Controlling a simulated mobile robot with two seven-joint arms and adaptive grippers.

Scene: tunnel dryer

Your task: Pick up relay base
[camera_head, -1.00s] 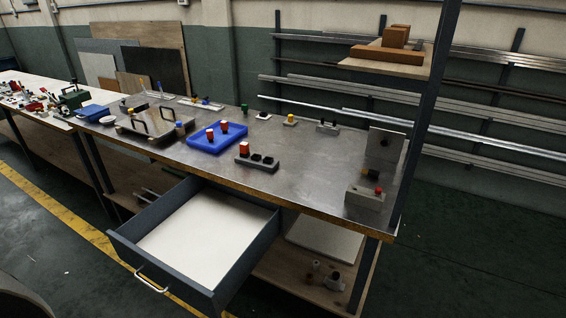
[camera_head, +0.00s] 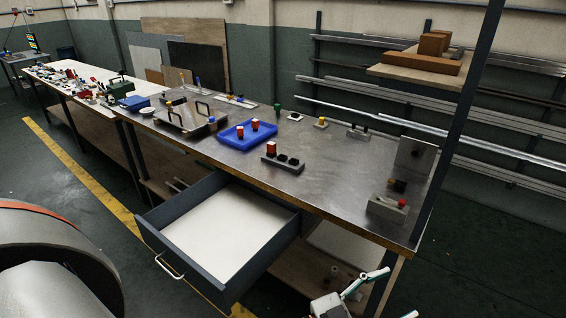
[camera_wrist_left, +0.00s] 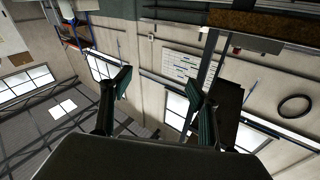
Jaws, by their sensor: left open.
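No part is clearly marked as the relay base. A grey base (camera_head: 387,209) with a red-topped part stands near the bench's right end. A smaller grey base (camera_head: 358,133) with dark parts is at the back edge. My left gripper (camera_head: 402,291) is low at the bottom edge of the head view, open, partly cut off, apart from the bench parts. In the left wrist view its open jaws (camera_wrist_left: 158,80) hold nothing; walls and windows show beyond.
The metal bench (camera_head: 330,180) has clear top between the bases. A blue tray (camera_head: 232,143) holds red parts. An open drawer (camera_head: 176,208) juts out from the front. A post (camera_head: 462,110) rises at the bench's right end, beside a wooden shelf (camera_head: 412,70).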

